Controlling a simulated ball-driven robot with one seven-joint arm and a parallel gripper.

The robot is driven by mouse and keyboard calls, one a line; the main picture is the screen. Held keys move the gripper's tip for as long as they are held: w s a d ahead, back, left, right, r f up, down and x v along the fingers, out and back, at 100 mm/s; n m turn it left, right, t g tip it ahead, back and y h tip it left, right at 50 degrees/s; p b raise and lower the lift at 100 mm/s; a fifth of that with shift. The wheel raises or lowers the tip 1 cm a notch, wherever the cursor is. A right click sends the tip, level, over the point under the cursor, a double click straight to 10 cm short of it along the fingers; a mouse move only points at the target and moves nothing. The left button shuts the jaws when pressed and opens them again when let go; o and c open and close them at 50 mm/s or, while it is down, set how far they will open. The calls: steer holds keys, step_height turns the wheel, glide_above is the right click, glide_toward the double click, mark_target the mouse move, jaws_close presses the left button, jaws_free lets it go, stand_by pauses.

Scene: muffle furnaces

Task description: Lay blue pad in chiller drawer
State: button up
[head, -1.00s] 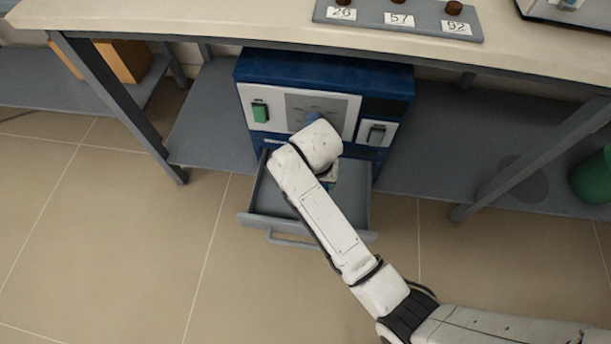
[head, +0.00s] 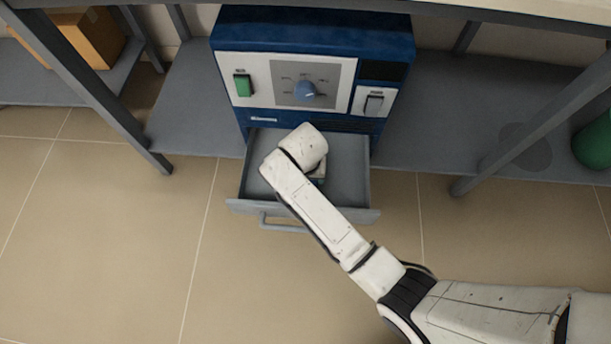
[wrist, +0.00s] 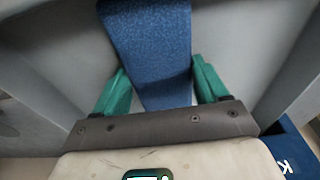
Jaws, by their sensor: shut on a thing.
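The chiller drawer (head: 346,165) is pulled out from the bottom of the blue chiller (head: 312,32) and has grey walls and a front handle. My gripper (wrist: 160,70), with green fingers, is shut on the blue pad (wrist: 147,35), one finger on each side. In the wrist view the pad is over the drawer's grey inside; I cannot tell whether it touches the bottom. In the head view my arm's end is over the drawer and hides the pad and most of the gripper.
A cardboard box (head: 85,40) is at the left, a green cylinder (head: 594,145) at the right.

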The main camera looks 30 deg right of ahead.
steer(key=shift+f, duration=0.1)
steer(key=o, duration=1)
steer(key=shift+o, duration=0.2)
step_height(320, 180, up, 12)
steer(key=s+a+p, duration=0.1)
steer(key=s+p, duration=0.1)
steer(key=p, duration=0.4)
steer(key=s+d+n, duration=0.1)
steer(key=s+d, duration=0.2)
steer(key=s, duration=0.2)
steer(key=s+d+n, duration=0.2)
steer(key=s+d, duration=0.1)
steer(key=s, duration=0.2)
steer(key=s+d+r+n, duration=0.1)
steer(key=s+d, duration=0.2)
steer(key=s, duration=0.2)
steer(key=shift+d+n, duration=0.25)
steer(key=shift+n, duration=0.15)
steer(key=s, duration=0.2)
steer(key=s+r+n, duration=0.1)
steer(key=s+n, duration=0.1)
steer(key=s, duration=0.1)
steer(key=shift+s+a+r+y, duration=0.15)
steer(key=shift+s+r+y, duration=0.15)
steer(key=shift+r+y, duration=0.1)
